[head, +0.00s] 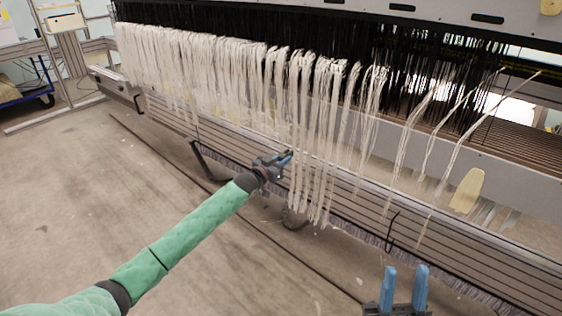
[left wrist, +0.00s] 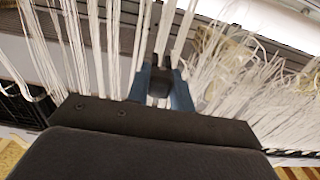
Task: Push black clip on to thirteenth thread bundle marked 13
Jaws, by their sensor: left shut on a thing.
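My left gripper (head: 287,159) reaches in from the left to the white thread bundles (head: 325,145) that hang in front of the loom. In the left wrist view its blue fingers (left wrist: 163,88) are shut on a dark piece, which looks like the black clip (left wrist: 160,80). White thread bundles (left wrist: 122,40) hang right beyond the fingers. I cannot tell whether the clip is around a bundle or only beside it. No number 13 is readable. My right gripper (head: 404,288) is at the bottom edge with its blue fingers apart and nothing visible between them.
A slatted beam (head: 340,200) runs diagonally below the threads. A black hook (head: 391,230) and a pale yellow piece (head: 467,191) are at its right part. Dark threads (head: 420,70) hang behind. The floor (head: 90,190) at left is clear.

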